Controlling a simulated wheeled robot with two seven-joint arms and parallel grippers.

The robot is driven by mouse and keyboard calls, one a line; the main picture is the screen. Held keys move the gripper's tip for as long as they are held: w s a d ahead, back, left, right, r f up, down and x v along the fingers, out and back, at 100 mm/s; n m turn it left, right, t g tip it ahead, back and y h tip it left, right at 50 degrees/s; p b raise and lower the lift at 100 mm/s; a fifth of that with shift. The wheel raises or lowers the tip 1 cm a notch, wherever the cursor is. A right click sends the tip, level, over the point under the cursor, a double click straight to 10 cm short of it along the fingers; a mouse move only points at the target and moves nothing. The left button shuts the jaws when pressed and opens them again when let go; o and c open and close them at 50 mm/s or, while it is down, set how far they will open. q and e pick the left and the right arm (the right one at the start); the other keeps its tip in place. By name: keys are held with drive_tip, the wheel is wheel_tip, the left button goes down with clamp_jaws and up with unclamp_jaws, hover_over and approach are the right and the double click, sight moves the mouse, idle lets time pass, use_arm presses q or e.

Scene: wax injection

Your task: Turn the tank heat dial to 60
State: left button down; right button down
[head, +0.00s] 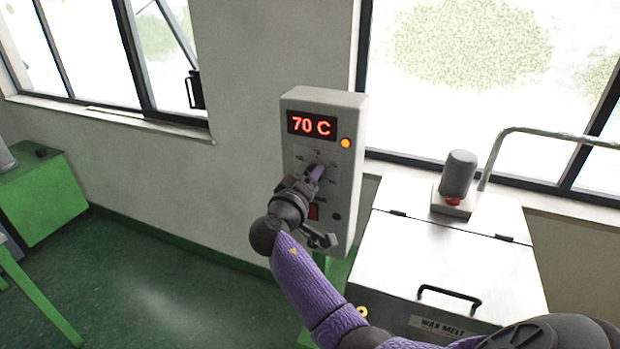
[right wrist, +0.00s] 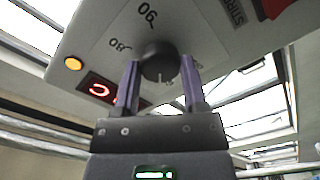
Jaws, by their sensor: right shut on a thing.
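The grey control box (head: 349,180) is in the middle of the head view, with a red display (head: 312,125) reading 70 C. The tank heat dial is mostly hidden by my right gripper (head: 316,172) in the head view. In the right wrist view the heat dial (right wrist: 159,58) is a round black knob with a pale mark, between the two purple fingers of my right gripper (right wrist: 160,72). The gripper is shut on the dial. Scale numbers 80 and 90 show beside the knob. My left gripper is in neither view.
An orange lamp (head: 346,143) sits beside the display. A red switch (head: 313,212) is below the dial, close to my gripper. The wax melt tank (head: 450,250) with its steel lid, handle and grey motor (head: 459,174) stands right of the box.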

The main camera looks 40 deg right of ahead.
drive_tip(key=shift+n, duration=1.2)
drive_tip(key=shift+c, duration=0.7)
unclamp_jaws()
drive_tip(key=shift+a, duration=0.1)
drive_tip(key=b+v, duration=0.1)
drive_tip(key=v, duration=0.8)
drive_tip(key=shift+s+a, duration=0.25)
drive_tip(key=shift+a, duration=0.1)
